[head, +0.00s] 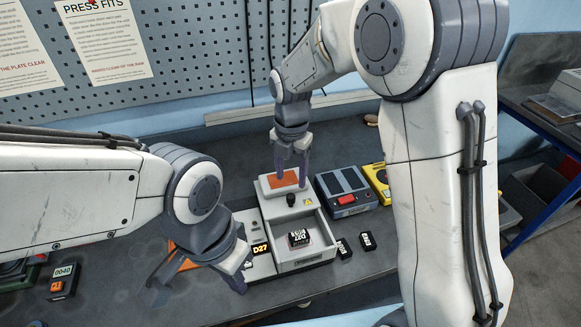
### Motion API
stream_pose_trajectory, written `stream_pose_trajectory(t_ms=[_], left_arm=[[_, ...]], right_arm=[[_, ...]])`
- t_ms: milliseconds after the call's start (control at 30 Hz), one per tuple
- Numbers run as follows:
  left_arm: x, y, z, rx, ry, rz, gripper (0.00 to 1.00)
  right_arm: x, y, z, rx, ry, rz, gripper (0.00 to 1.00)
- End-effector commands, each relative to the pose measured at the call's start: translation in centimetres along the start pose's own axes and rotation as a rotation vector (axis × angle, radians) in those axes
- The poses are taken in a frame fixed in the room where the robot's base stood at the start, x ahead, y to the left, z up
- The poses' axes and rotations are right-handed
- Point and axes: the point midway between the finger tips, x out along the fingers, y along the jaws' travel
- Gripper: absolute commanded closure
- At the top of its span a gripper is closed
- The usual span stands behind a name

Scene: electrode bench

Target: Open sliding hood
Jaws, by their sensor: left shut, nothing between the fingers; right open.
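A grey bench device stands mid-bench. Its raised back part has an orange panel (283,179), which appears to be the sliding hood (264,188), and a black knob (291,199). In front of it is an open, box-like compartment (325,238) with a dark labelled block (299,238) inside. My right gripper (291,176) is open, pointing down over the orange panel with its fingers at either side. I cannot tell whether it touches the hood. My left gripper (161,284) is shut and empty, low over the bench left of the device.
A blue-grey box with a red switch (346,199) and a yellow unit (377,178) stand right of the device. Small dark blocks (344,248) lie beside the compartment. A display reads D27 (260,248). A dark unit (64,281) sits far left. Pegboard (190,60) rises behind.

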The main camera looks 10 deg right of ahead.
Motion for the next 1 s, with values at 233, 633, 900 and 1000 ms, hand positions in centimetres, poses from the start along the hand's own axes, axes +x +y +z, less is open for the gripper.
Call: stream_pose_trajectory(t_ms=[233,633,900,1000], left_arm=[[0.5,0.0,0.0,0.0,0.0,0.0,1.0],[0.5,0.0,0.0,0.0,0.0,0.0,1.0],[0.5,0.0,0.0,0.0,0.0,0.0,1.0],[0.5,0.0,0.0,0.0,0.0,0.0,1.0]], right_arm=[[-3.1,0.0,0.0,0.0,-0.001,0.001,0.41],[-3.5,0.0,0.0,0.0,0.001,-0.001,0.41],[-3.9,-0.2,-1.4,0.078,0.001,0.004,0.41],[-4.4,-0.7,-3.8,0.233,0.006,0.012,0.41]])
